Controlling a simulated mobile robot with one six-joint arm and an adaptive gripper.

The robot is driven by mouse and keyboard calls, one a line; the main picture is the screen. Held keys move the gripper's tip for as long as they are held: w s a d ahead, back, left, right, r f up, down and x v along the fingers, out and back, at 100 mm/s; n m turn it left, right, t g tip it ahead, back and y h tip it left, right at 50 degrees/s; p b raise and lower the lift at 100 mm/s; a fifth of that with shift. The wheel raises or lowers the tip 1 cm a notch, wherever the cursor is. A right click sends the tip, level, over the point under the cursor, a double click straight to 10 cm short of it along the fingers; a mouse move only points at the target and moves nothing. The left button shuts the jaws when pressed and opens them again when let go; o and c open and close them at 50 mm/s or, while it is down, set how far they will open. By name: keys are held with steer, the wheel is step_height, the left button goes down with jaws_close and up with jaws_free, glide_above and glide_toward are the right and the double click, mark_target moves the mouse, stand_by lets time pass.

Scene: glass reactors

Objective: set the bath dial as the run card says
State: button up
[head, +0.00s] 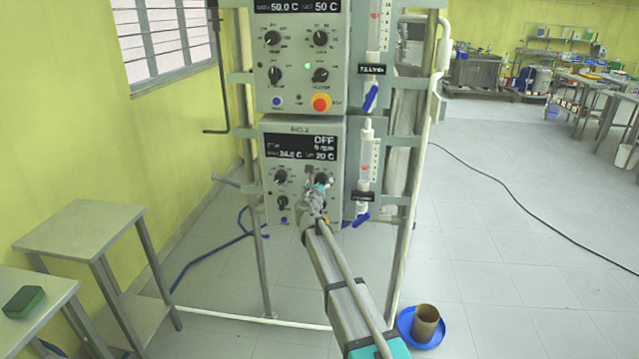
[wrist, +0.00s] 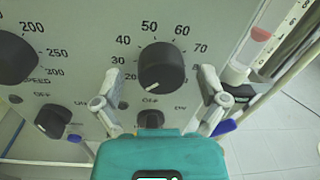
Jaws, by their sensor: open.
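The bath dial, a large black round knob (wrist: 162,66), sits on a grey panel with a printed scale from about 30 to 70 around it in the wrist view. A pale pointer mark shows at its lower left edge. My gripper (wrist: 161,80) is open, with one finger left and one right of the dial, apart from it. In the head view my gripper (head: 314,200) is at the lower control panel (head: 270,215) and partly hides its right knobs. That panel's display (head: 300,147) reads OFF and seems to show a set value of 20 C. No run card is seen.
A smaller black knob (wrist: 151,119) lies just below the dial, and the speed knob (wrist: 14,58) is to the left. An upper panel (head: 300,90) has a red button (head: 321,102). Glassware with blue taps (head: 361,219) stands close right. Steel tables (head: 80,225) stand left.

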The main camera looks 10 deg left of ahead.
steer(key=c, duration=1.1)
steer(key=shift+c, duration=0.2)
